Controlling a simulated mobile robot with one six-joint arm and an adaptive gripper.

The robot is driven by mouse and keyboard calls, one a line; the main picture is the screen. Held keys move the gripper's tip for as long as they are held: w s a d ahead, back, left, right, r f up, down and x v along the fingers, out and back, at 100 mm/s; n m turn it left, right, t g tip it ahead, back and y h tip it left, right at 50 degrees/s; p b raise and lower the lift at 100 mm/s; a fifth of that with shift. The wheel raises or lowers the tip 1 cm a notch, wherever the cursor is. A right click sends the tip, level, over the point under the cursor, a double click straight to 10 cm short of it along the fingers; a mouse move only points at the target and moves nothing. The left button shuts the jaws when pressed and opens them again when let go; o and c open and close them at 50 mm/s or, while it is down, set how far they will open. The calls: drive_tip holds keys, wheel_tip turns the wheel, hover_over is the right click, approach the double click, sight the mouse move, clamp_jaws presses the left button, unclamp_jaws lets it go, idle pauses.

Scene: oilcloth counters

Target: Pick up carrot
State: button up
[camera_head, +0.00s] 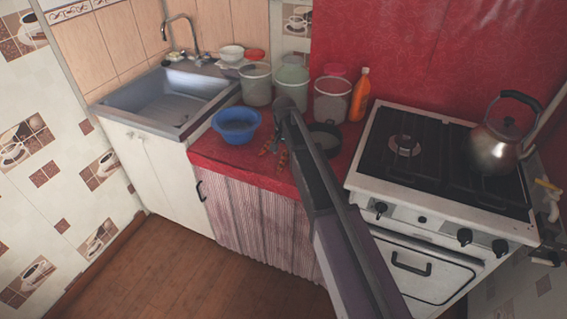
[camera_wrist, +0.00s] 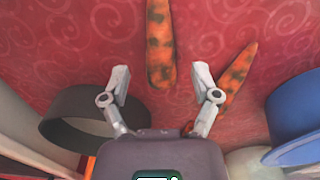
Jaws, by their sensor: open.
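Two orange carrots with dark blotches lie on the red counter cloth. In the wrist view one carrot (camera_wrist: 160,45) runs up from the space between the fingertips, and its lower end is just between them. The other carrot (camera_wrist: 236,76) lies slanted to the right, partly behind the right finger. My gripper (camera_wrist: 161,74) is open, one finger on each side of the first carrot's lower end, with nothing held. I cannot tell whether it touches. In the head view the carrots (camera_head: 283,158) show small beside my arm, which hides most of the gripper.
A blue bowl (camera_head: 236,126) stands left of the carrots, also at right in the wrist view (camera_wrist: 297,118). A dark pan (camera_head: 325,139) is right of my arm, also at left in the wrist view (camera_wrist: 85,118). Pots (camera_head: 256,84) and an orange bottle (camera_head: 360,92) stand behind; the stove (camera_head: 385,205) is right.

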drive_tip(key=shift+f+b, duration=0.85)
drive_tip(key=shift+f, duration=0.3)
clamp_jaws()
